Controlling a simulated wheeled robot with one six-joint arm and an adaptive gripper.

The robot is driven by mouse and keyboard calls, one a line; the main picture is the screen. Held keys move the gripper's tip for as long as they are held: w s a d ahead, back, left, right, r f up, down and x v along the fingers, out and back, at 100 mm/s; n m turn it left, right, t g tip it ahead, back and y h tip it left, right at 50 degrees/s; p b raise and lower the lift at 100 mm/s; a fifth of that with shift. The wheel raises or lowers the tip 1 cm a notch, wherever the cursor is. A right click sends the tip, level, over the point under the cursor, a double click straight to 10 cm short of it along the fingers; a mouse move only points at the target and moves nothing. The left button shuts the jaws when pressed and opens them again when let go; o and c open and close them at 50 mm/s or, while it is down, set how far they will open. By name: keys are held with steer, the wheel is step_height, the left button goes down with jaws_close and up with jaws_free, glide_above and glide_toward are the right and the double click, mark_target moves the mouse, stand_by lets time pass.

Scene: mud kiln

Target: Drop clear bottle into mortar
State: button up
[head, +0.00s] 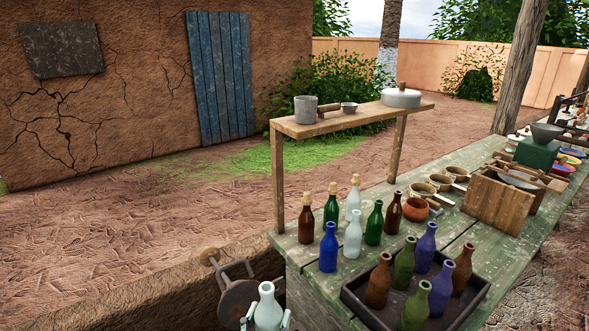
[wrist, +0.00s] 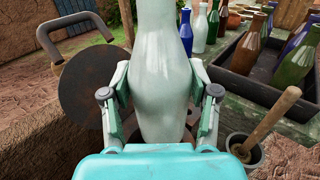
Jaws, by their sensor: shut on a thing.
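My gripper (wrist: 160,88) is shut on a pale, whitish clear bottle (wrist: 158,50), one finger on each side of its body. The bottle is roughly upright, and its top runs out of the wrist view. In the head view the bottle (head: 267,306) shows at the bottom edge, left of the green bench, with only the finger ends of my gripper (head: 267,319) beside it. A grey mortar (wrist: 233,145) with a wooden pestle (wrist: 272,118) leaning out of it stands at lower right in the wrist view, partly hidden by my gripper. The bottle is apart from the mortar.
A green bench (head: 300,262) carries several standing bottles and a dark tray (head: 352,296) of more bottles. A raised wooden shelf (head: 365,117) stands over its back. Open ground lies left.

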steer(key=shift+f, duration=0.1)
steer(key=o, duration=1.4)
steer(key=shift+c, duration=0.2)
steer(key=v, duration=1.2)
